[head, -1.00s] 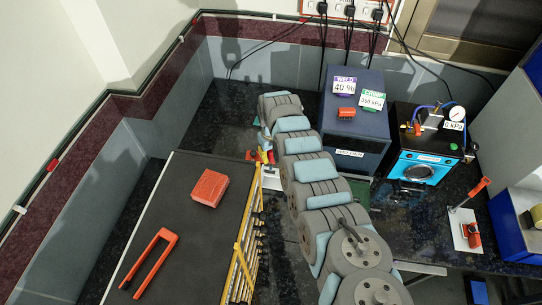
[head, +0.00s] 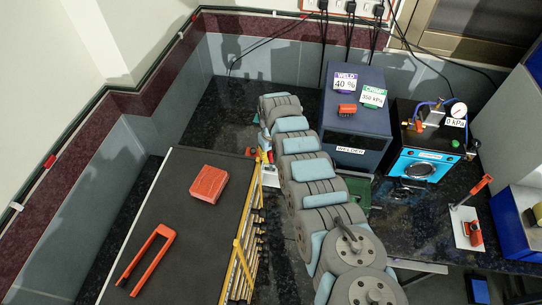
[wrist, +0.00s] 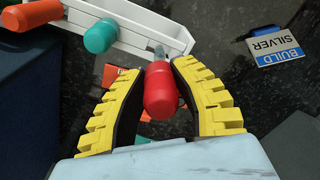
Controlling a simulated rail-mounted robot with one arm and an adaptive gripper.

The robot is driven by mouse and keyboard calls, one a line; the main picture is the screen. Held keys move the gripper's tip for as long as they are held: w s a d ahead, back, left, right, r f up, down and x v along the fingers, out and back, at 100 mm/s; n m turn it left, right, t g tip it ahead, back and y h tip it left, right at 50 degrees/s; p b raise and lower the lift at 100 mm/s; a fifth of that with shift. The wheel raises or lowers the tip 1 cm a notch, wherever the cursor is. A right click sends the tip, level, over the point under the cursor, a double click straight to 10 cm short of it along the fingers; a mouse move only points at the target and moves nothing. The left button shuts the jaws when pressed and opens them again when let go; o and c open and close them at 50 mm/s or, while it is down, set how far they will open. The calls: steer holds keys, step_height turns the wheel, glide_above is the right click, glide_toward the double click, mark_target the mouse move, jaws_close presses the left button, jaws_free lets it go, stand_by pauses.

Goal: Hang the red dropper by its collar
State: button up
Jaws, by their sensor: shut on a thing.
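The red dropper (wrist: 161,92) is between the two yellow ribbed fingers of my gripper (wrist: 158,72) in the wrist view. The fingers are shut on its red bulb. Its pale collar and stem (wrist: 159,54) point toward the white rack (wrist: 132,36), at the rack's right end. I cannot tell whether the collar touches the rack. An orange dropper (wrist: 35,18) and a teal dropper (wrist: 100,36) hang at the rack further left. In the head view my arm hides most of the gripper; a bit of yellow and red shows beside the white rack (head: 271,178).
Orange and teal items lie beneath the gripper, partly hidden. In the head view, the welder box (head: 352,118) stands right of my arm, and a black panel with a red block (head: 209,184) is at left.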

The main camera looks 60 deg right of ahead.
mark_target(271, 168)
steer(key=shift+f+b, duration=2.3)
steer(key=shift+f, duration=0.7)
stand_by(0.5)
steer(key=o, duration=0.8)
steer(key=shift+w+r, duration=0.15)
steer(key=shift+r, duration=0.25)
step_height(271, 168, up, 11)
steer(key=shift+f, duration=0.1)
steer(key=shift+s+r, duration=0.2)
stand_by(0.3)
